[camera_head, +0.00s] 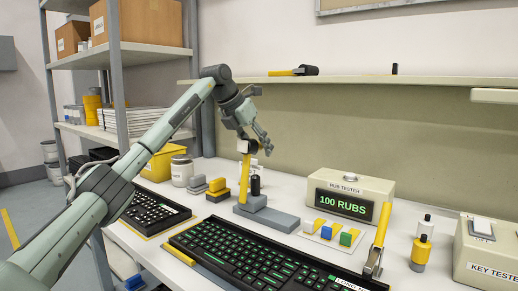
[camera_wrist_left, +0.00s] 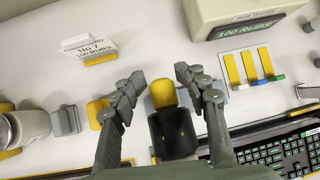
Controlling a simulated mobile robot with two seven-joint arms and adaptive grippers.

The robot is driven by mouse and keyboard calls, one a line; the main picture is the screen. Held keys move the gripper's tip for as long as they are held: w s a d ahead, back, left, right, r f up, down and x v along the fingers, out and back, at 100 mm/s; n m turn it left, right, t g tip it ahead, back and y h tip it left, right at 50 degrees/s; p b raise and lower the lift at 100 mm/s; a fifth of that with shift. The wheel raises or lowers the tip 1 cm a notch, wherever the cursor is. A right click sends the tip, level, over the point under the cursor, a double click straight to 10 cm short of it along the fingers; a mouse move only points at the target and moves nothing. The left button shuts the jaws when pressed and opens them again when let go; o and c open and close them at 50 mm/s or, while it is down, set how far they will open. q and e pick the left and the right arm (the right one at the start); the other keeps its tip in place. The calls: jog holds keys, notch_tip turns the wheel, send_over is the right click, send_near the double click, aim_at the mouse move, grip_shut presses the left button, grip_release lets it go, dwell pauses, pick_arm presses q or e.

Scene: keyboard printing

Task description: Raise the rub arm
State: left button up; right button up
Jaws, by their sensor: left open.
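A yellow upright arm (camera_head: 244,182) stands on a grey stepped base (camera_head: 266,215) at the middle of the bench. A second yellow arm (camera_head: 381,224) leans beside the rub tester (camera_head: 350,188), with a grey foot by the keyboard. I cannot tell which is the rub arm. My left gripper (camera_head: 254,146) is open at the top of the upright arm. In the left wrist view my left gripper (camera_wrist_left: 160,77) has its fingers spread around a yellow-topped (camera_wrist_left: 163,94) black part (camera_wrist_left: 172,132). Contact cannot be told. My right gripper is not in view.
The green-lit keyboard (camera_head: 260,257) lies in front, with a darker keyboard (camera_head: 150,213) at left. A shelf (camera_head: 380,80) runs along the wall behind.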

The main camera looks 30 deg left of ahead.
pick_arm(q)
jog(key=v, duration=1.1)
jog(key=shift+s+r, duration=0.1)
jog(key=shift+r, duration=0.15)
jog(key=shift+s+r, duration=0.15)
jog(key=shift+r, duration=0.05)
jog(key=shift+f, duration=0.1)
